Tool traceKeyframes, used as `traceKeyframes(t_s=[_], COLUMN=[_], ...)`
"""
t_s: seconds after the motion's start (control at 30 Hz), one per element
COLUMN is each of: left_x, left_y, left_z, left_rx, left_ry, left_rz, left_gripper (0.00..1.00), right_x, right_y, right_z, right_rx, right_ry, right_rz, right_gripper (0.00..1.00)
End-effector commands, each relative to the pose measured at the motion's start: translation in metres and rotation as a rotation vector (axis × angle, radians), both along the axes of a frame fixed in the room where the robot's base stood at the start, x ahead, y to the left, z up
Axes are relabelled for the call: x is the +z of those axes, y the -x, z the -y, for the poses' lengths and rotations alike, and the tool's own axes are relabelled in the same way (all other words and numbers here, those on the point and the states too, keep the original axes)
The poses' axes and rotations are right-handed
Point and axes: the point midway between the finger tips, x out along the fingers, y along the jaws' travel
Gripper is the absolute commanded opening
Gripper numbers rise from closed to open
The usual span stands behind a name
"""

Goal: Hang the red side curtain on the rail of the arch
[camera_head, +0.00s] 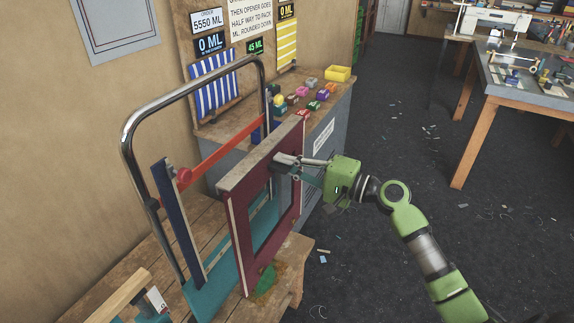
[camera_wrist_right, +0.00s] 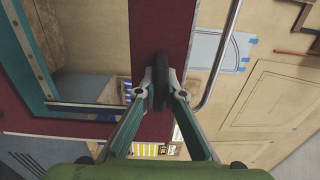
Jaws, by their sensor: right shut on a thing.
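The red side curtain is a dark red framed panel (camera_head: 285,150) with a pale top edge and a large opening; it stands upright in front of the arch. My right gripper (camera_head: 280,160) is shut on its upper part, reaching in from the right. In the right wrist view, the fingers (camera_wrist_right: 162,92) close on a dark piece against the red panel (camera_wrist_right: 158,25). The chrome arch (camera_head: 128,135) stands behind it, with an orange-red rail (camera_head: 218,148) across it and a red knob (camera_head: 184,177). Whether the curtain touches the rail cannot be told. My left gripper is not in view.
A dark blue panel (camera_head: 180,225) stands at the arch's left side above a teal base (camera_head: 205,297) on the wooden bench (camera_head: 150,255). A green piece (camera_head: 265,281) lies by the curtain's foot. Behind are small coloured blocks and a yellow tray (camera_head: 338,74).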

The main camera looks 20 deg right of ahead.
Motion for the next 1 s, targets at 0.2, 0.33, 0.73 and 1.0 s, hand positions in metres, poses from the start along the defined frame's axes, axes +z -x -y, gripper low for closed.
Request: traceKeyframes(t_s=[0.2,0.33,0.73,1.0], left_x=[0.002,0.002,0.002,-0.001], left_y=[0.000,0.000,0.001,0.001], left_z=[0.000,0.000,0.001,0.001], left_rx=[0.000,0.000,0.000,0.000], left_ry=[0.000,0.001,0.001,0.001], left_rz=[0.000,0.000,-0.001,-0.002], left_gripper=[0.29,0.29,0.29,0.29], right_x=[0.004,0.003,0.004,0.003], right_y=[-0.014,-0.023,-0.054,-0.076], right_z=[-0.010,-0.017,-0.042,-0.059], right_rx=[-0.001,-0.001,-0.001,0.000], right_ry=[-0.001,-0.002,-0.001,-0.001], right_rz=[0.005,0.005,0.005,0.005], right_gripper=[0.00,0.00,0.00,0.00])
